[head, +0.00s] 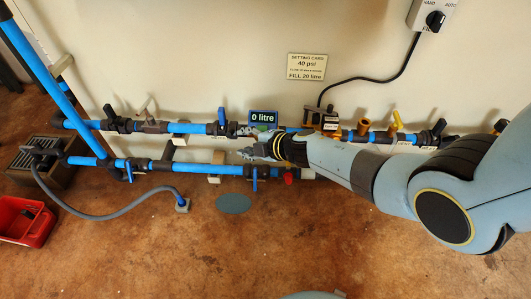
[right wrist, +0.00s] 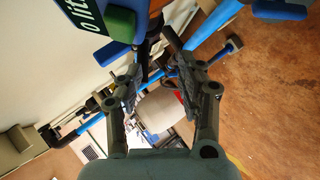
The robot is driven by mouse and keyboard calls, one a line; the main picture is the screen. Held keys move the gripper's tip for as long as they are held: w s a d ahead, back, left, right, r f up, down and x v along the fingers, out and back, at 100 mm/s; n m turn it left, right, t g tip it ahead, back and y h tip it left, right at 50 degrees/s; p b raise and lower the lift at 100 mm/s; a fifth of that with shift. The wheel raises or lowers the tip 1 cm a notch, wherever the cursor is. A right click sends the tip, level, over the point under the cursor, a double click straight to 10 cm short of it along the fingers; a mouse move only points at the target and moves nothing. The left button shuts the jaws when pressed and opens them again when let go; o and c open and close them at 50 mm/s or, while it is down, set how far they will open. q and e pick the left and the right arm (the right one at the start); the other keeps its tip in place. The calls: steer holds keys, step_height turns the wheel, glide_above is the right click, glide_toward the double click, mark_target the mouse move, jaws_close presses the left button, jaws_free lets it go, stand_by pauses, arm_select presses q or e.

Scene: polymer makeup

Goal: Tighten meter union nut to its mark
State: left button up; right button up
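The meter display (head: 263,118) reads 0 litre and sits on the upper blue pipe in the head view. In the right wrist view the display (right wrist: 92,18) is close at the upper left. My right gripper (head: 246,143) is just below the display, beside the pipe run. In the right wrist view the right gripper (right wrist: 153,68) has its two fingers apart with a gap between them. An orange-brown part (right wrist: 157,8) shows above the fingers; I cannot tell if it is the union nut. The nut and its mark are not clearly visible. My left gripper is not in view.
The lower blue pipe (head: 200,168) runs below the upper one. Blue-handled valves (head: 222,117) and brass fittings (head: 363,127) line the pipes. A setting card (head: 307,66) is on the wall. A red bin (head: 25,221) stands at the left. The floor in front is mostly clear.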

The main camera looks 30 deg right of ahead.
steer(key=s+d, duration=0.2)
steer(key=s, duration=0.4)
steer(key=shift+s+d, duration=0.15)
steer(key=shift+s, duration=0.1)
